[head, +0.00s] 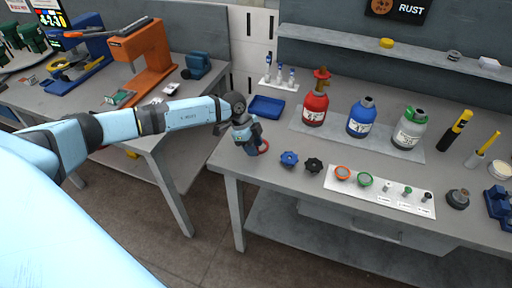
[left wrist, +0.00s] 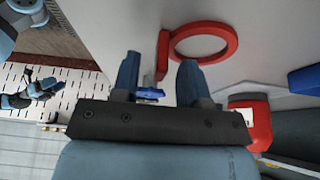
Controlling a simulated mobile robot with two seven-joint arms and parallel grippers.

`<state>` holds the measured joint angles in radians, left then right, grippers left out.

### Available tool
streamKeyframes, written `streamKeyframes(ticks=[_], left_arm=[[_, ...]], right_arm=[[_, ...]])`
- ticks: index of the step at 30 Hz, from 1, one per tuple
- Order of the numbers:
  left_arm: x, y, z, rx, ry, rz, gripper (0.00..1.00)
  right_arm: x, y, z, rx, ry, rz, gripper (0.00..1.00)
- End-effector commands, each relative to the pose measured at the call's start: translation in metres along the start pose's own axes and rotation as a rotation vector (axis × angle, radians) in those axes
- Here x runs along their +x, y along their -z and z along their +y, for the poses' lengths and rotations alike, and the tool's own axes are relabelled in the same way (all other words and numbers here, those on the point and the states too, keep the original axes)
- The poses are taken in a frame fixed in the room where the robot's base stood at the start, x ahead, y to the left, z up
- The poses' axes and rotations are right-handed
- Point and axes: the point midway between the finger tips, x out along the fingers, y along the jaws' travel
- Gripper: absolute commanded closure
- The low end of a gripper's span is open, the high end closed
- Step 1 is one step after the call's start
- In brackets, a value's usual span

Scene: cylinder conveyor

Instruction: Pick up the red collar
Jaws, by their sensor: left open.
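The red collar (head: 264,147) lies on the bench near its left front corner, partly hidden by my left gripper (head: 256,149) in the head view. In the left wrist view the collar (left wrist: 232,42) is a red ring with a straight tab (left wrist: 163,55) on one side. My left gripper (left wrist: 157,78) is open. In that picture the tab appears between the two fingertips, and the ring extends beyond the right finger. I cannot tell whether a finger touches the collar.
A blue tray (head: 267,107) sits behind the gripper. Red (head: 315,109), blue (head: 361,119) and grey-green (head: 408,130) bottles stand on a mat. A blue knob (head: 289,158) and black knob (head: 313,165) lie right of the collar, before a white strip (head: 375,187) of small parts.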

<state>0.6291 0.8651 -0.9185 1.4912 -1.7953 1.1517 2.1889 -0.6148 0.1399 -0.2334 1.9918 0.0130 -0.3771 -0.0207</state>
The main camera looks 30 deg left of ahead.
Motion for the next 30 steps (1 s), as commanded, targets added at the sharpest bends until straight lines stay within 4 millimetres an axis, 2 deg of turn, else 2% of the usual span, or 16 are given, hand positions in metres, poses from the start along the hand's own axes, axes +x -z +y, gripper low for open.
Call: streamKeyframes(ticks=[3,9,14,15,25,30], left_arm=[[0.007,-0.001,0.000,-0.001,-0.001,-0.001,0.60],[0.007,-0.001,0.000,-0.001,0.000,-0.001,0.60],[0.007,-0.001,0.000,0.000,0.000,-0.001,0.96],[0.007,-0.001,0.000,0.000,0.000,-0.001,1.00],[0.006,0.000,0.000,0.000,0.000,0.000,1.00],[-0.004,0.004,-0.001,0.001,0.002,0.001,1.00]], right_arm=[[-0.001,0.002,-0.001,0.000,0.001,0.002,0.41],[-0.001,0.003,-0.001,0.000,0.002,0.003,0.41],[-0.001,0.002,-0.001,0.000,0.002,0.003,0.41],[-0.001,0.002,-0.001,0.000,0.003,0.003,0.41],[-0.001,0.002,-0.001,0.000,0.002,0.002,0.41],[0.000,0.000,-0.001,0.000,0.002,0.001,0.41]])
